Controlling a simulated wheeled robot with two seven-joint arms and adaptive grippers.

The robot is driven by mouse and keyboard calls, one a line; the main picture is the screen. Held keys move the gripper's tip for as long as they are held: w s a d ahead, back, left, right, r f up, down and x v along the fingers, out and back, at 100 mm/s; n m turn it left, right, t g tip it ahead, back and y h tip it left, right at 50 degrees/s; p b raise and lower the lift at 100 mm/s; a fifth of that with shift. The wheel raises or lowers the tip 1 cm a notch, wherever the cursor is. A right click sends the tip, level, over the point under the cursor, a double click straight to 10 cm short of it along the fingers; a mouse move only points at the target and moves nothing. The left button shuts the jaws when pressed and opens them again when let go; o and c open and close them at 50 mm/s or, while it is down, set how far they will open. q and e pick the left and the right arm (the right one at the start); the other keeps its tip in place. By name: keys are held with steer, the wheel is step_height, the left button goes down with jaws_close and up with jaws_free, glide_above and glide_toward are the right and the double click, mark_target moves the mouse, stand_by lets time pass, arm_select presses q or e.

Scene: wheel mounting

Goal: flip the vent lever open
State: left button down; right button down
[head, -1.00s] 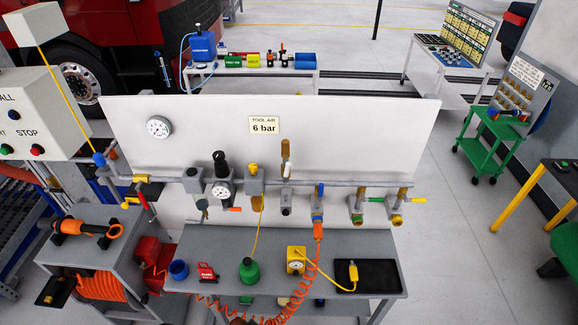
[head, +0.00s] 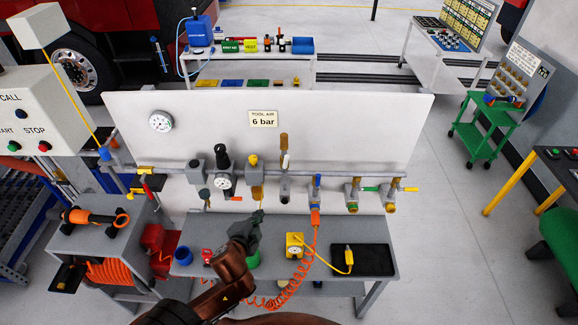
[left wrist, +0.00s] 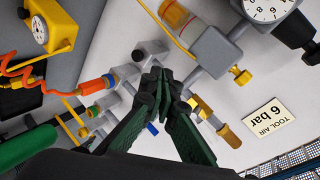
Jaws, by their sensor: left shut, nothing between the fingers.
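A grey valve body (head: 285,190) hangs from the air pipe, with a brass cylinder (head: 284,143) above it and a short pale piece between; this seems to be the vent valve. The brass cylinder also shows in the left wrist view (left wrist: 222,124). I cannot clearly tell its lever position. My left gripper (head: 258,216) is shut and empty, in front of the panel, below and left of that valve. In the left wrist view its closed fingertips (left wrist: 163,78) overlap the pipe and hide part of the valve. My right gripper is not in view.
The pipe also carries a gauge regulator (head: 223,181), a yellow-topped unit (head: 255,174), and a blue-lever outlet (head: 317,190) with an orange coiled hose (head: 300,281). A black tray (head: 362,260) and yellow box (head: 295,245) stand on the bench below.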

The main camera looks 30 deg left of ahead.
mark_target(286, 161)
arm_select(q)
steer(key=w+d+r+m+t+h, duration=0.2)
steer(key=w+d+r+m+t, duration=0.15)
steer(key=r+m, duration=0.2)
steer(key=w+d+r+m+t+h, duration=0.25)
steer(key=w+r+m, duration=0.2)
steer(key=r, duration=0.25)
steer(key=w+a+p, duration=0.3)
steer(key=w+p, duration=0.1)
steer(key=w, duration=0.3)
steer(key=shift+w+a+g+y, duration=0.15)
steer(key=shift+g+y, duration=0.2)
steer(key=shift+g, duration=0.05)
